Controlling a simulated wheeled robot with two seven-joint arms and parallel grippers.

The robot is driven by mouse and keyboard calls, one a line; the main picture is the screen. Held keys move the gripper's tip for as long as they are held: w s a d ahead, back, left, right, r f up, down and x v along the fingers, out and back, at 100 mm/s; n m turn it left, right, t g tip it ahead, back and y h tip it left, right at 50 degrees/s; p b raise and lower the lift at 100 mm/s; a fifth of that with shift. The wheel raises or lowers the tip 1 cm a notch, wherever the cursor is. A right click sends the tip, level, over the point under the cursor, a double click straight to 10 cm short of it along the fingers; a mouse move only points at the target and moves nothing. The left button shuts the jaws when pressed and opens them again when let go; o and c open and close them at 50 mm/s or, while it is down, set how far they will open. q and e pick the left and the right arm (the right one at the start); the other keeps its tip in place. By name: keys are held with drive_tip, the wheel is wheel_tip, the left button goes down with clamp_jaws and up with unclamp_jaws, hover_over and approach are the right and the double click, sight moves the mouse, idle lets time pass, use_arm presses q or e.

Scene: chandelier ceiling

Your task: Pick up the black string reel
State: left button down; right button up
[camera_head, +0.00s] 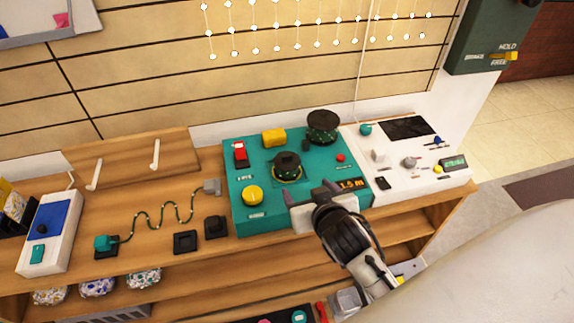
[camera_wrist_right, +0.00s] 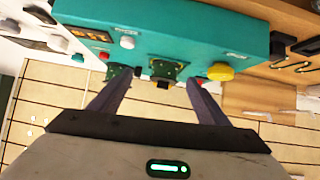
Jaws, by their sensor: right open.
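A black string reel (camera_head: 323,122) with dark green winding stands at the back edge of the teal panel (camera_head: 237,195). A second dark reel-like piece (camera_head: 287,160) sits on a yellowish ring near the panel's middle. My right gripper (camera_head: 310,193) is open and empty at the panel's front edge, nearer to me than both pieces. In the right wrist view its two fingers (camera_wrist_right: 160,80) are spread, with a dark green piece (camera_wrist_right: 167,68) visible beyond and between their tips, not touched. My left gripper is out of view.
The panel carries a yellow button (camera_head: 252,196), a red switch (camera_head: 240,155), a yellow block (camera_head: 273,137) and a display (camera_head: 352,184). A white console (camera_head: 440,177) adjoins at right. A cord (camera_head: 165,212) lies on the wooden counter at left. A slatted wall (camera_head: 150,75) stands behind.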

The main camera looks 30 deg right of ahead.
drive_tip(key=t, duration=0.2)
approach(287, 156)
drive_tip(key=shift+h, duration=0.3)
drive_tip(key=x, duration=0.4)
drive_tip(key=shift+w+a+r, duration=0.1)
drive_tip(key=shift+w+a, duration=0.1)
drive_tip(key=shift+f+b+x, duration=0.2)
drive_tip(key=shift+b+x, duration=0.1)
drive_tip(key=shift+x, duration=2.85)
drive_tip(key=shift+s, duration=0.15)
